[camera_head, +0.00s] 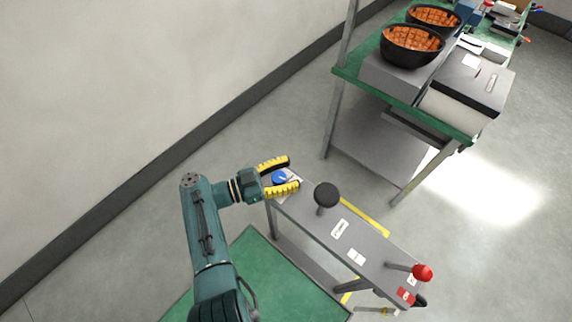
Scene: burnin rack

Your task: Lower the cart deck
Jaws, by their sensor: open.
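A flat green deck (262,285), which looks like the cart deck, lies low at the bottom of the view. Behind it stands a narrow grey control panel (318,220) on legs. On the panel are a blue round knob (279,178), a black round knob (326,193) and a red ball-ended lever (422,272). My gripper (293,173), with yellow and black fingers, is open at the panel's far left end. In the picture the blue knob shows between its fingers. I cannot tell whether they touch it. My arm covers part of the deck.
A green-topped bench (345,73) stands at the upper right with black bowls of orange pieces (410,45) and grey boxes (478,80). A smaller black knob (420,301) sits below the red ball. The wall is at left. The floor between panel and bench is clear.

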